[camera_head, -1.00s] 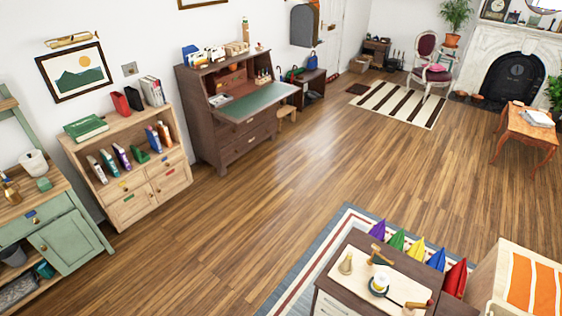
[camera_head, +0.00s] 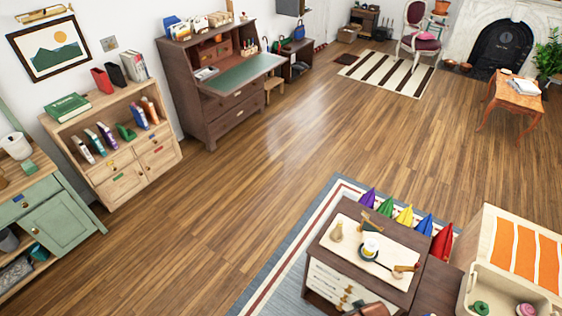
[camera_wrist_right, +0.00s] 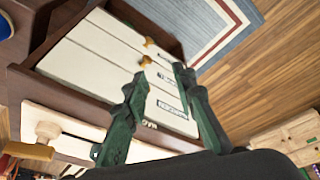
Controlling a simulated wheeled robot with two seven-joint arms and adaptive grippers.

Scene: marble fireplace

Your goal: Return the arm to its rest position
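My right gripper (camera_wrist_right: 160,74) shows in the right wrist view. Its two dark green fingers are apart, with nothing held between them. Beyond them are the pale drawer fronts (camera_wrist_right: 105,45) of a brown cabinet, which appears tilted in this view. I cannot tell whether the fingers touch it. In the head view the same cabinet (camera_head: 322,246) stands at the lower right. Neither gripper can be made out in the head view, and my left gripper is not in view.
The cabinet stands on a blue-bordered rug (camera_head: 265,285). A cream crate (camera_head: 508,290) is at its right. A bookshelf (camera_head: 95,175), a green cabinet (camera_head: 65,228) and a brown desk (camera_head: 190,95) line the left wall. The wooden floor (camera_head: 275,165) between is open.

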